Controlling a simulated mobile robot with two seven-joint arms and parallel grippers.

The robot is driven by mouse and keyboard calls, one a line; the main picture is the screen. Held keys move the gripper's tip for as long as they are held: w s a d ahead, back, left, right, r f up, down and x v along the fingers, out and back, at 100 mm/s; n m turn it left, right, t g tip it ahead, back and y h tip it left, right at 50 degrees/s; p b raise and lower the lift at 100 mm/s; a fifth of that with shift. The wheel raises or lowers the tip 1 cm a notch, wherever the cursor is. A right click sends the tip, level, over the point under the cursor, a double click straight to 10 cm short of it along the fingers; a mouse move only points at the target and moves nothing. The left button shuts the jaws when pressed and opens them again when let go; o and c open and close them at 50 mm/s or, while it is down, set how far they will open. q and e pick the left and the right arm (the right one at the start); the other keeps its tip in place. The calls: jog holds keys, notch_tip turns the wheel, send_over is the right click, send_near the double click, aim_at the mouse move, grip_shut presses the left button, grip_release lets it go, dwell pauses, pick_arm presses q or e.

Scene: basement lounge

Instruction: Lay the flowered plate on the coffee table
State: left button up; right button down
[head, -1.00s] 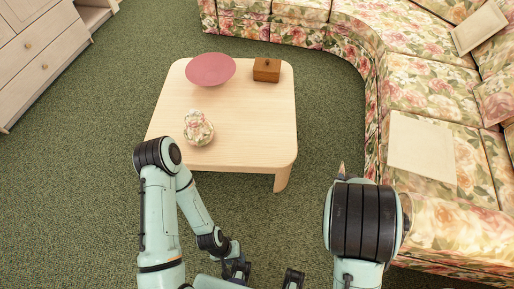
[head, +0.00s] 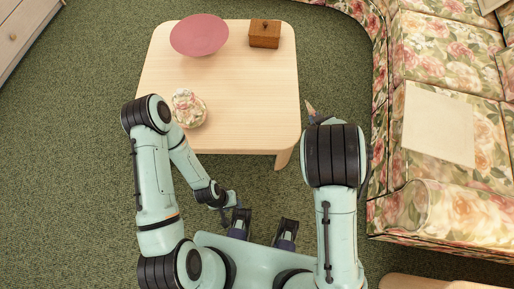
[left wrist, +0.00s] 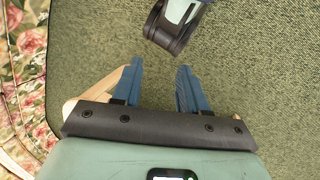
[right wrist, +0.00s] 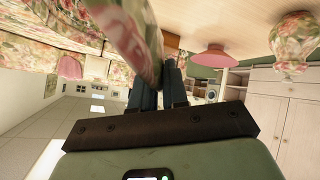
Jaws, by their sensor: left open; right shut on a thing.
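The flowered plate (right wrist: 130,40) shows nearly edge-on in the right wrist view, with a pink and green floral pattern. My right gripper (right wrist: 158,70) is shut on it and holds it up. In the head view only a small tan tip of the plate (head: 310,106) shows past my right arm, just right of the coffee table's edge; the rest is hidden. The coffee table (head: 235,110) is pale wood with rounded corners. My left gripper (left wrist: 160,68) is open and empty, over the green carpet in the left wrist view.
On the table stand a pink bowl (head: 199,36) at the far left, a brown wooden box (head: 264,36) at the far right, and a flowered jar (head: 188,108) near the front left. The right and middle tabletop is clear. A flowered sofa (head: 450,70) bounds the right.

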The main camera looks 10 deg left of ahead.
pick_arm(q)
jog(key=w+a+f+t+y+b, duration=0.1)
jog(key=w+a+f+t+b, duration=0.1)
jog(key=w+f+b, duration=0.35)
jog(key=w+a+f+t+b, duration=0.1)
jog(key=w+a+f+b, duration=0.1)
jog(key=f+b, duration=0.65)
pick_arm(e)
jog(key=s+a+f+n+g+y, duration=0.1)
jog(key=s+a+f+n+y, duration=0.1)
jog(key=a+f+n+y, duration=0.65)
jog(key=s+a+f+n+y, duration=0.25)
jog(key=a+f+n, duration=0.8)
jog(key=f, duration=0.55)
pick_arm(q)
jog(key=s+a+f+n+g+b, duration=0.1)
jog(key=s+f+g+b, duration=0.3)
jog(key=s+f, duration=0.5)
jog(key=shift+s+a+f+n+b, duration=0.35)
jog(key=shift+s+b, duration=0.25)
jog(key=shift+b, duration=0.5)
pick_arm(e)
notch_tip(320, 180, down, 9)
jog(key=shift+a+r+y, duration=0.2)
jog(key=shift+a+y, duration=0.05)
jog(key=shift+y, duration=0.15)
jog(key=shift+w, duration=0.1)
jog(key=c, duration=1.1)
grip_release()
